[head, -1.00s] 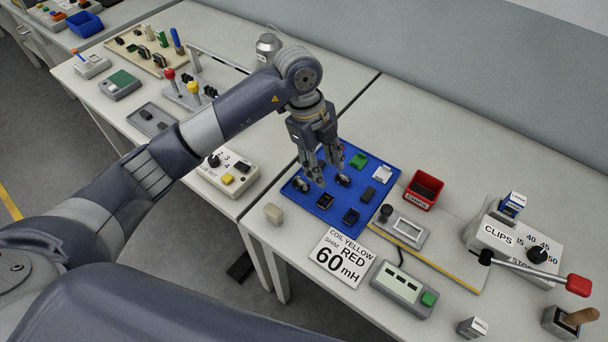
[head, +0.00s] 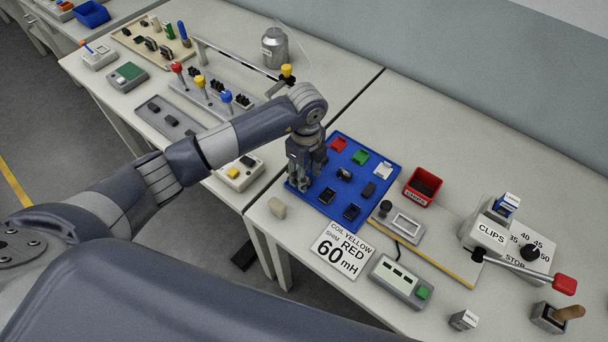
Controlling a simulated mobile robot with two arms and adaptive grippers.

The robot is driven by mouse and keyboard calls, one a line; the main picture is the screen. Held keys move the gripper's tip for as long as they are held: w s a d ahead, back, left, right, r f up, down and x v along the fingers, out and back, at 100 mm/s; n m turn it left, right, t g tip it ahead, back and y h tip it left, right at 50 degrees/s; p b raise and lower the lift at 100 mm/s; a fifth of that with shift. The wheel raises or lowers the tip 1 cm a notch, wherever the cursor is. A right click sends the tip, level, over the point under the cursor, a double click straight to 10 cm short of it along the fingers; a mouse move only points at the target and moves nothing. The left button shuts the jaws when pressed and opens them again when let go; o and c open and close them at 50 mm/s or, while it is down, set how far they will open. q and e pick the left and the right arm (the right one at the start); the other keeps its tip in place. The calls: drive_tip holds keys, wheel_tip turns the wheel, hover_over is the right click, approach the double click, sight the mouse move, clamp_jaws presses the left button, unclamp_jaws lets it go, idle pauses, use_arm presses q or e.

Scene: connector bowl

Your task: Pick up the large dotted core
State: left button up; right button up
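A blue mat (head: 335,211) lies on the table and holds small parts. A dark core (head: 345,174) sits near its middle; I cannot make out dots on it at this size. My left gripper (head: 302,184) points down at the left corner of the mat, left of that core and apart from it. Its fingers cover the spot where another dark core was visible earlier. That core is now mostly hidden, and I cannot tell whether the fingers grip it. My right gripper is not in view.
The mat also holds red (head: 338,145), green (head: 360,157) and white (head: 382,170) parts, a dark block (head: 368,189) and two dark square parts (head: 327,196). A red bin (head: 423,186) stands to the right. A sign (head: 342,250) and a beige block (head: 277,208) lie in front.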

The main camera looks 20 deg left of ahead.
use_arm(q)
drive_tip(key=shift+f, duration=0.5)
clamp_jaws()
drive_tip(key=shift+r, duration=0.1)
drive_tip(key=shift+r+b, duration=0.4)
drive_tip(key=shift+r, duration=0.1)
drive_tip(key=shift+s+d+r+b, duration=0.15)
drive_tip(key=shift+r+b, duration=0.2)
drive_tip(key=shift+r, duration=0.2)
drive_tip(key=shift+s+d+r+b, duration=0.1)
drive_tip(key=shift+r+b, duration=0.2)
drive_tip(key=shift+r, duration=0.25)
drive_tip(key=s+d+b, duration=0.1)
drive_tip(key=s+d, duration=0.1)
drive_tip(key=s, duration=0.2)
drive_tip(key=s+d+r+b, duration=0.1)
drive_tip(key=s+d, duration=0.2)
drive_tip(key=s, duration=0.1)
drive_tip(key=s+d+b, duration=0.1)
drive_tip(key=s+d, duration=0.1)
drive_tip(key=s, duration=0.2)
drive_tip(key=shift+s+d+r, duration=0.15)
drive_tip(key=shift+r, duration=0.15)
drive_tip(key=shift+s+d, duration=0.25)
drive_tip(key=shift+s, duration=0.25)
